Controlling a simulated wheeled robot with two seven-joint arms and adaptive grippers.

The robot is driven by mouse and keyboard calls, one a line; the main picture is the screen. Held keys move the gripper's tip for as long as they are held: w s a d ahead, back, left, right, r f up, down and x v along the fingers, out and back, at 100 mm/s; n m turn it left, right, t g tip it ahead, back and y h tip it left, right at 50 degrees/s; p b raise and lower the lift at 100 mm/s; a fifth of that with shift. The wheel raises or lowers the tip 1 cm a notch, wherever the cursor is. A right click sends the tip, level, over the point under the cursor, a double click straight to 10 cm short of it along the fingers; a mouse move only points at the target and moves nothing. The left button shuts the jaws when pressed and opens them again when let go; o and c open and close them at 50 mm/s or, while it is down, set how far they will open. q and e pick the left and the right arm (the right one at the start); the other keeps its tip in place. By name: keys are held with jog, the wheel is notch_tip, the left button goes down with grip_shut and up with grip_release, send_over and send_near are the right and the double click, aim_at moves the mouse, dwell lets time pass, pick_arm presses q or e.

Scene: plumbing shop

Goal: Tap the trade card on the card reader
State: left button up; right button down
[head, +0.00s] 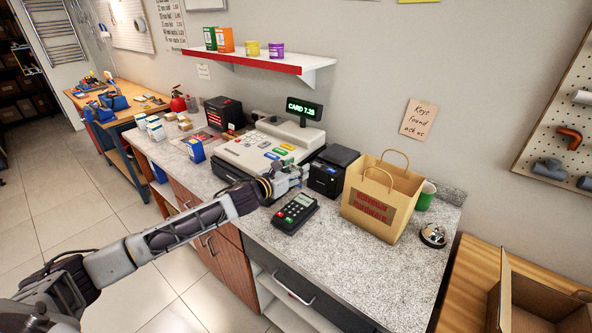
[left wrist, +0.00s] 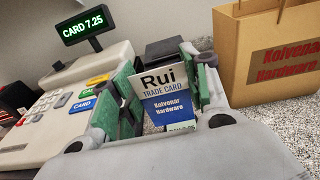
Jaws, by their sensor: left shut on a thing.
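My left gripper (head: 296,178) is above the counter, between the till and the card reader. In the left wrist view its two fingers (left wrist: 165,100) are shut on the trade card (left wrist: 163,82), a white and blue card reading "Rui TRADE CARD, Kolvenar Hardware". The card stands up between the green-sided pads. The dark card reader (head: 295,213), with a keypad and a small screen, lies on the counter just in front of the gripper and apart from it. In the left wrist view I cannot clearly make out the reader. My right gripper is not in view.
The till (head: 262,150) stands behind the gripper; its display (head: 303,108) reads "CARD 7.25". A black printer (head: 333,172) and a paper bag (head: 381,198) stand right of the gripper. A bell (head: 433,235) sits farther right. The counter's front right (head: 370,275) is clear.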

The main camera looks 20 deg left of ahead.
aim_at(304, 200)
pick_arm(q)
jog(key=shift+f, duration=0.1)
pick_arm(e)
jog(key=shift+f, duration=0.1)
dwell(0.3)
